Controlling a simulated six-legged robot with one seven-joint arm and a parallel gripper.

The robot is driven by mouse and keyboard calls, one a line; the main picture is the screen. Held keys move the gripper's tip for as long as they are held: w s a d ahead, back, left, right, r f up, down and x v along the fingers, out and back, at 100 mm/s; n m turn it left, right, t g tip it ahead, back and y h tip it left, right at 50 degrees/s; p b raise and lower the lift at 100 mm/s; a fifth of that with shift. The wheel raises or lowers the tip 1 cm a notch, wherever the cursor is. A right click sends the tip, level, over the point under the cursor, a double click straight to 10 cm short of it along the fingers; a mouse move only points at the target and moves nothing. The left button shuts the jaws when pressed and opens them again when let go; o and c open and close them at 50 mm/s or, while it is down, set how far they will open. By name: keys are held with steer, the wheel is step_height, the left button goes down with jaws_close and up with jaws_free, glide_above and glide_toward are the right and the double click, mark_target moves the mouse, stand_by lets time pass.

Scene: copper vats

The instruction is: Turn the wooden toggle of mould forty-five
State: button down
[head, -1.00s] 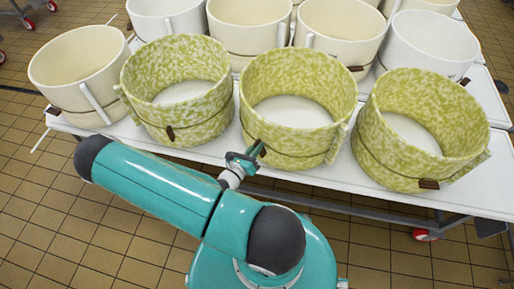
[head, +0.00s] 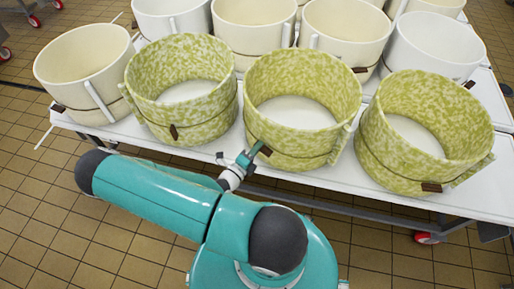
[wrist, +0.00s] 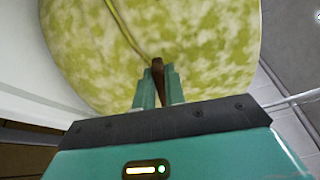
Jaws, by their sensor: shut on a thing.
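The mould at my gripper (head: 256,151) is the middle one of three green-and-cream mottled round moulds (head: 292,158) on the front edge of the white table. A cord runs round it, and its small brown wooden toggle (wrist: 157,66) sits on its near side. In the wrist view my gripper (wrist: 158,84) has its two teal fingers closed on the toggle, one on each side. The mottled wall (wrist: 205,45) fills the view behind it. I cannot read any number on the mould.
Mottled moulds stand close on the left (head: 185,125) and right (head: 420,150), each with a brown toggle. Several cream and white moulds (head: 85,65) stand behind and at the left. The white table (head: 330,181) has a narrow bare strip in front. A tiled floor lies below.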

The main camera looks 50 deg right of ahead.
steer(key=shift+f+n, duration=0.2)
steer(key=shift+n, duration=0.8)
steer(key=c, duration=1.5)
jaws_free()
steer(key=shift+o, duration=0.2)
steer(key=shift+a, duration=0.1)
steer(key=a, duration=1.3)
steer(key=shift+s+a, duration=0.15)
steer(key=shift+a, duration=0.15)
